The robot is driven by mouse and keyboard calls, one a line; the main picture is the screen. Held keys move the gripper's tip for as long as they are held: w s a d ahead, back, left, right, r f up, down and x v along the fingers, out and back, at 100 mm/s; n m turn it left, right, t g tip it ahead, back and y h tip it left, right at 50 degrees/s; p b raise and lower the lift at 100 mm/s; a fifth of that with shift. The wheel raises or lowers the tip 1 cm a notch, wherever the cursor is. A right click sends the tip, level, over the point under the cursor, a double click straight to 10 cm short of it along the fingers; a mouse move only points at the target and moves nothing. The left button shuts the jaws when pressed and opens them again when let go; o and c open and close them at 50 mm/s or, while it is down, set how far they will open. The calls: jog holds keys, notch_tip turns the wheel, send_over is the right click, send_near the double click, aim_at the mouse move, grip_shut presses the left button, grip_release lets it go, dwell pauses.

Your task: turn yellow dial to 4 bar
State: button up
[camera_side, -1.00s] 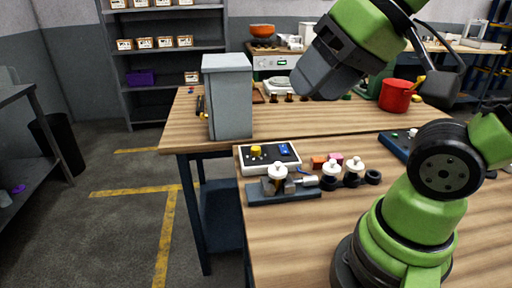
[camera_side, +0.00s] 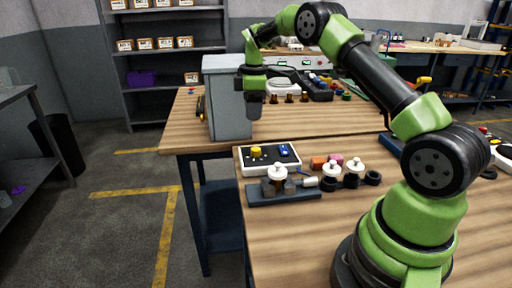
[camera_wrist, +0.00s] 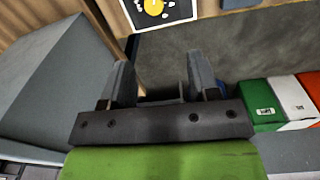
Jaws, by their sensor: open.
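The yellow dial (camera_side: 256,151) sits on the left part of a black panel with a white frame (camera_side: 284,167), near the front table's left edge. The dial also shows at the top edge of the wrist view (camera_wrist: 153,6), partly cut off, with white marks around it. Its setting is too small to read. My gripper (camera_side: 255,112) points down beside the grey box, behind and above the panel, apart from the dial. In the wrist view my gripper (camera_wrist: 160,80) has its two fingers spread, with nothing between them.
The tall grey box (camera_side: 226,105) stands close to my gripper and fills the left of the wrist view. A fixture with a white knob (camera_side: 278,172) stands in front of the panel.

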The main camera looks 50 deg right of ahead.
aim_at(256, 149)
jog(key=shift+n, duration=0.4)
jog(key=f, duration=0.1)
jog(key=d+f, duration=0.1)
jog(key=f, duration=0.1)
jog(key=shift+d+f, duration=0.3)
jog(key=shift+f, duration=0.05)
notch_tip(256, 149, down, 9)
jog(key=shift+f, duration=0.15)
jog(key=c, duration=0.9)
